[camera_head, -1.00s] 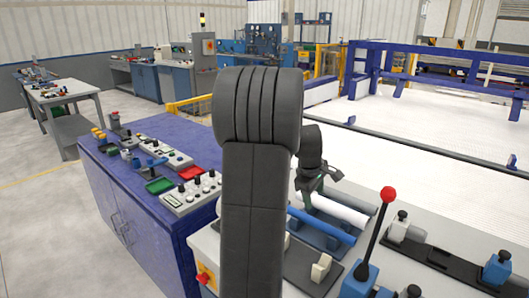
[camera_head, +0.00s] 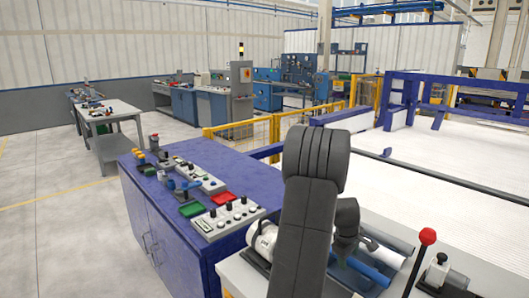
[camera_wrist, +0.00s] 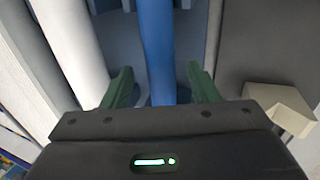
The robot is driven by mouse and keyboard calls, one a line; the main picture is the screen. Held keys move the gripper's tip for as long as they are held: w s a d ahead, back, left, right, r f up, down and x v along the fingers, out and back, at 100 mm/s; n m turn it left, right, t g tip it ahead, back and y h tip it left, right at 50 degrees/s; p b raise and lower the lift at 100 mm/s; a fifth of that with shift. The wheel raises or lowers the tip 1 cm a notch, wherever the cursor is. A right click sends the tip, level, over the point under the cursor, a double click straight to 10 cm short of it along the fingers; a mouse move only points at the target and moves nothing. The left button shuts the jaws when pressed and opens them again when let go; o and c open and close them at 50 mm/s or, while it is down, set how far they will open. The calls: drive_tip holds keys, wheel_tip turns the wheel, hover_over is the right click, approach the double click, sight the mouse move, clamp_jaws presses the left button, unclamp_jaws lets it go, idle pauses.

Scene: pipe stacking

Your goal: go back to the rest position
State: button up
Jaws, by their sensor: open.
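My gripper (camera_wrist: 160,80) is open in the wrist view, with one green finger on either side of the blue pipe (camera_wrist: 155,45). A gap shows on both sides of the pipe; I cannot tell how far above it the fingers are. The white pipe (camera_wrist: 72,45) lies to the left of the fingers. In the head view the blue pipe (camera_head: 367,273) lies on the bench beside the white pipe (camera_head: 384,253), with a grey pipe (camera_head: 392,239) behind. My dark wrist is close to these pipes there, and my fingers are hard to make out.
A red-knobbed lever (camera_head: 426,240) stands to the right of the pipes. A blue cabinet (camera_head: 165,230) with control panels and small trays is at left. A beige block (camera_wrist: 285,105) sits right of my gripper in the wrist view. Open floor (camera_head: 60,240) lies farther left.

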drive_tip(key=shift+w+d+r+p, duration=0.1)
drive_tip(key=shift+p, duration=0.3)
drive_tip(key=shift+r+p, duration=0.5)
drive_tip(key=shift+r, duration=0.3)
